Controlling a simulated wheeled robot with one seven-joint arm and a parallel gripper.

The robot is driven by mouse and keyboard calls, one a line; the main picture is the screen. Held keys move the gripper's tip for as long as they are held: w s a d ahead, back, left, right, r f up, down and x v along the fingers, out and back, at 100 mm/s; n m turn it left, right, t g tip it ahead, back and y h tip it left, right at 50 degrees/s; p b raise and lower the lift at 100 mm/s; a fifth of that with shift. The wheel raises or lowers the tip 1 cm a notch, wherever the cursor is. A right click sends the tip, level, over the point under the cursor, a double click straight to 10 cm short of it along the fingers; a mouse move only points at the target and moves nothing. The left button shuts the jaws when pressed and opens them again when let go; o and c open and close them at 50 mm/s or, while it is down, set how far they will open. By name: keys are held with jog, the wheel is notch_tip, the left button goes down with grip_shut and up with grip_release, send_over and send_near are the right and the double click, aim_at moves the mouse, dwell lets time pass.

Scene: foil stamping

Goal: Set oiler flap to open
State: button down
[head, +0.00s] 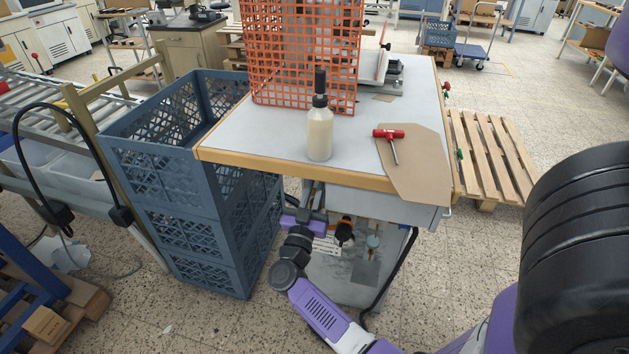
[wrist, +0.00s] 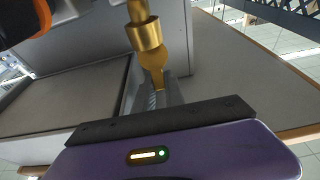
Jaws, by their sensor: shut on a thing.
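A brass-coloured piece (wrist: 146,36), which looks like the oiler flap, hangs down at the top middle of the wrist view. It has a round collar and a flat lower end. My gripper (wrist: 160,88) is shut on its lower end; the purple body and dark bar hide part of the fingers. In the head view my gripper (head: 316,222) is below the table's front edge, left of a black-and-orange knob (head: 344,232) on the grey machine front. The flap itself cannot be made out there.
The table (head: 260,150) overhangs my gripper and carries an orange mesh guard (head: 300,50), a bottle (head: 320,132) and a red-handled tool (head: 389,135). Blue crates (head: 185,185) stand close on the left. A wooden pallet (head: 490,150) lies on the right.

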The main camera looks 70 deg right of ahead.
jog(key=shift+d+r+y+p, duration=0.65)
jog(key=shift+y+p, duration=0.55)
jog(key=shift+p, duration=3.3)
jog(key=shift+d+f+y+p, duration=0.15)
jog(key=shift+y+p, duration=0.15)
jog(key=shift+p, duration=0.6)
jog(key=shift+g, duration=0.3)
jog(key=shift+f, duration=0.2)
jog(key=c, duration=1.4)
grip_release()
jog(key=a, duration=0.7)
jog(key=shift+s+a, duration=0.25)
jog(key=shift+a, duration=0.15)
